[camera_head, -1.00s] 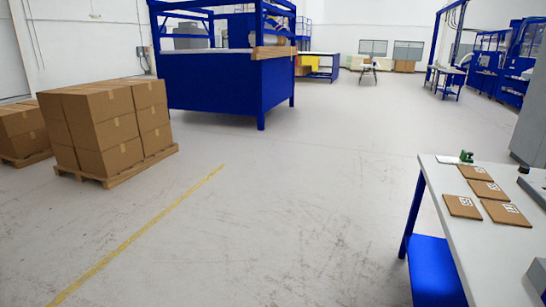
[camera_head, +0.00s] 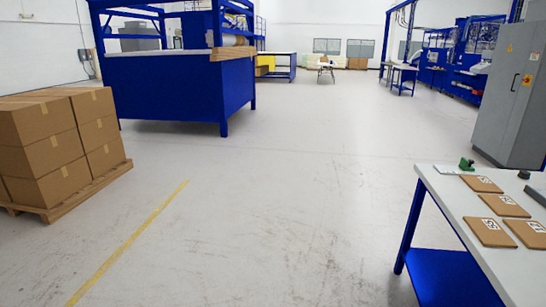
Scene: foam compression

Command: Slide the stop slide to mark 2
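No part clearly marked as the stop slide or mark 2 can be made out. A small green device (camera_head: 466,164) stands at the far left corner of the white-topped table (camera_head: 455,205) at the right; whether it is the stop slide I cannot tell. Several brown squares with printed labels, such as the front left one (camera_head: 488,233), lie flat on that table. Neither of my grippers is in view.
Stacked cartons (camera_head: 60,140) on a pallet stand at the left. A large blue machine (camera_head: 175,90) stands behind, and a grey cabinet (camera_head: 510,95) at the right. The blue lower shelf (camera_head: 450,278) juts under the table. The middle floor is open.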

